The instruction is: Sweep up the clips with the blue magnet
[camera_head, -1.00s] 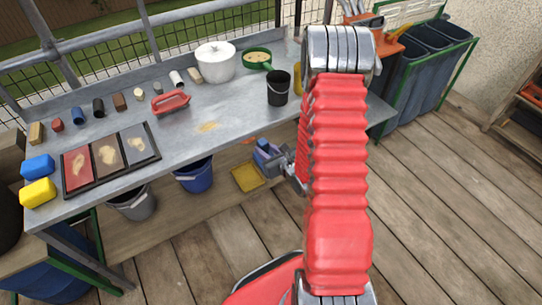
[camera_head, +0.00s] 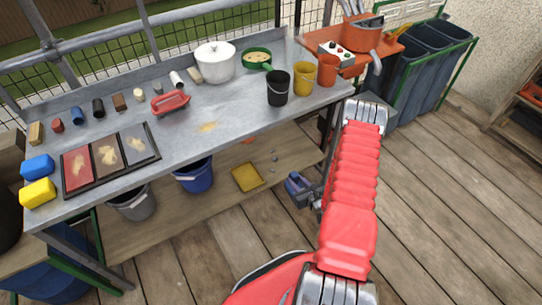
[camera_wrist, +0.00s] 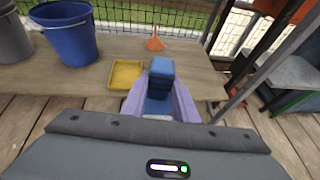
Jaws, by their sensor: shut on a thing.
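The blue magnet (camera_wrist: 161,78) is a dark blue block, upright between the purple fingers of my gripper (camera_wrist: 160,100) in the wrist view. My gripper is shut on it. A yellow tray (camera_head: 247,177) lies left of the gripper, also in the wrist view (camera_wrist: 125,75).
A blue bucket (camera_head: 195,176) and a grey bucket (camera_head: 133,203) stand left of the tray. An orange funnel (camera_wrist: 155,42) is at the shelf's back. The workbench (camera_head: 225,120) overhangs the shelf, and a bench leg (camera_wrist: 255,75) stands right of the gripper.

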